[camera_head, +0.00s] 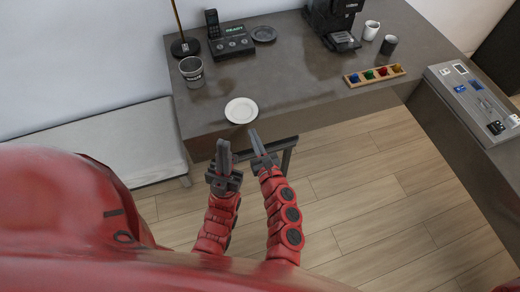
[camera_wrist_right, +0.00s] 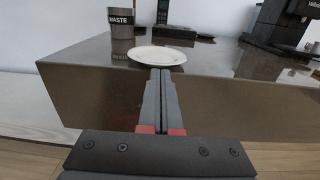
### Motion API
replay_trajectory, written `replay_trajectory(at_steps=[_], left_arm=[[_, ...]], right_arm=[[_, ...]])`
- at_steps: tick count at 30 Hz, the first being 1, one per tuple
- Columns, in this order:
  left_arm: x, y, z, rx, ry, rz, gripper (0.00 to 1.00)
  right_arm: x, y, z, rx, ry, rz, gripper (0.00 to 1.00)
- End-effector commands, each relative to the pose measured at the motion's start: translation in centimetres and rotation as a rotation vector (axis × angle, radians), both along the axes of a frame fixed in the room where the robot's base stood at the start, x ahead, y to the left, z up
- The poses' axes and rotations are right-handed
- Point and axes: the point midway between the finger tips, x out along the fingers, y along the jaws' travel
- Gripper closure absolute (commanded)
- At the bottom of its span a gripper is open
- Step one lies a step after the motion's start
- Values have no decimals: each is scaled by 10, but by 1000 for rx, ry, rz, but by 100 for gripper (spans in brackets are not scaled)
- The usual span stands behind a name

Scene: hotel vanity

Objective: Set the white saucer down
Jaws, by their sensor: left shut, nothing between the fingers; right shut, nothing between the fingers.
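The white saucer (camera_head: 241,110) lies flat on the grey counter near its front edge in the head view. It also shows in the right wrist view (camera_wrist_right: 157,55), just beyond the fingertips. My right gripper (camera_head: 257,137) is shut and empty, in front of the counter edge and just short of the saucer. In the right wrist view its closed fingers (camera_wrist_right: 160,78) point toward the saucer, with nothing between them. My left gripper (camera_head: 222,146) is shut and empty, to the left of the right one and in front of the counter edge.
The grey counter (camera_head: 290,85) has free room right of the saucer. A waste cup (camera_head: 192,72), a phone (camera_head: 230,40), a dark saucer (camera_head: 264,34) and a lamp base (camera_head: 185,47) stand behind. A coffee machine (camera_head: 335,22), two cups and a wooden tray (camera_head: 375,76) are at right.

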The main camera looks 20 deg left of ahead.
Motion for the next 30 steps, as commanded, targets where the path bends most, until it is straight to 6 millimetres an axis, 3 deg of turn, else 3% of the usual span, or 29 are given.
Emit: replay_trajectory(at_steps=[7,21,30], left_arm=[[0,0,-4,0,0,0,100],[0,0,-7,0,1,0,100],[0,0,-42,0,0,0,100]], right_arm=[[20,14,0,-2,-3,2,100],[25,18,-1,0,-1,1,100],[70,49,-7,1,1,1,100]])
